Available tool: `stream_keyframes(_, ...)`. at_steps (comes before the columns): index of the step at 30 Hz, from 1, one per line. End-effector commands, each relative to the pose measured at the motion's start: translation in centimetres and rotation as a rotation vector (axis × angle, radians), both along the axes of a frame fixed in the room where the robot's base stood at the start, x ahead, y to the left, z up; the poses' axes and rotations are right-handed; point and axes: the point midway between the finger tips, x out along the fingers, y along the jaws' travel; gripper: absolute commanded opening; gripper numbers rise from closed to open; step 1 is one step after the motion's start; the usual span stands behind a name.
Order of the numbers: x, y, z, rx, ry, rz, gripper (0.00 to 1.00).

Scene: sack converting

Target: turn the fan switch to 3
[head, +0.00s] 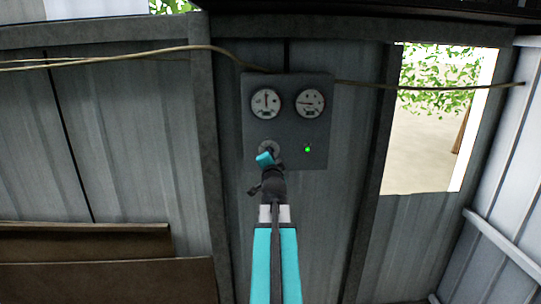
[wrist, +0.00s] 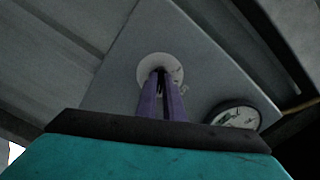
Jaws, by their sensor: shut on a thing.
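The fan switch (head: 268,145) sits at the lower left of a grey control panel (head: 285,125) on the wall. Its round pale plate (wrist: 150,70) shows in the wrist view, with small marks at its edge too blurred to read. My gripper (head: 268,153) reaches up to the switch from below. In the wrist view its two purple fingers (wrist: 161,78) are shut on the knob in front of the plate. The knob is mostly hidden between the fingers, so I cannot tell which number it points to.
Two round gauges, a left one (head: 266,103) and a right one (head: 310,103), sit above on the panel. A green light (head: 307,149) glows right of the switch. A cable (head: 140,56) runs along the wall. An open window (head: 435,120) is at the right.

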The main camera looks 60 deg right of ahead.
Motion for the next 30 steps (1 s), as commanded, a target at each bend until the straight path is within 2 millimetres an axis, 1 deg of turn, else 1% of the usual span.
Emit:
stream_keyframes(1, 0.0, 0.2, -0.4, 0.009, 0.003, 0.003, 0.0)
stream_keyframes(4, 0.0, 0.2, -0.4, 0.009, 0.003, 0.003, 0.0)
stream_keyframes(5, 0.0, 0.2, -0.4, 0.009, 0.003, 0.003, 0.11)
stream_keyframes(6, 0.0, 0.2, -0.4, 0.009, 0.003, 0.003, 0.18)
stream_keyframes(8, 0.0, 0.1, -0.4, 0.007, 0.002, 0.002, 0.27)
stream_keyframes(20, -0.1, 0.2, -0.1, 0.002, 0.001, 0.0, 0.27)
stream_keyframes(26, -0.6, 0.9, -0.1, 0.001, 0.001, 0.0, 0.27)
stream_keyframes(30, -1.3, 1.8, -0.2, 0.002, 0.0, 0.0, 0.27)
